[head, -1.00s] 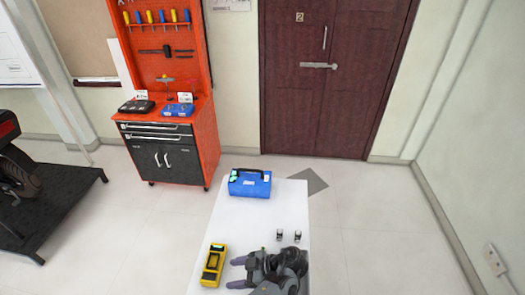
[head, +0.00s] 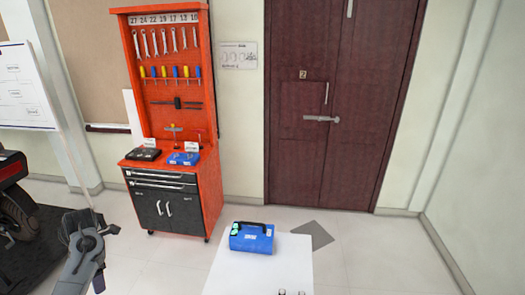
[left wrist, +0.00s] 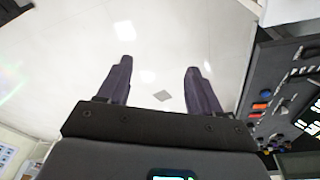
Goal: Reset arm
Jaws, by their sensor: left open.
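My left gripper (head: 92,232) is raised at the lower left in the head view, in front of the dark platform. In the left wrist view its two dark fingers (left wrist: 158,70) are spread wide apart. Nothing is between them, and pale floor shows behind. The gripper is well clear of the white table. My right gripper is not in view.
A blue case (head: 252,238) stands on the white table (head: 255,270). An orange tool cabinet (head: 212,190) stands at the back wall, left of a dark red door (head: 320,160). In the left wrist view, a dark panel with coloured buttons (left wrist: 285,95) is close on the right.

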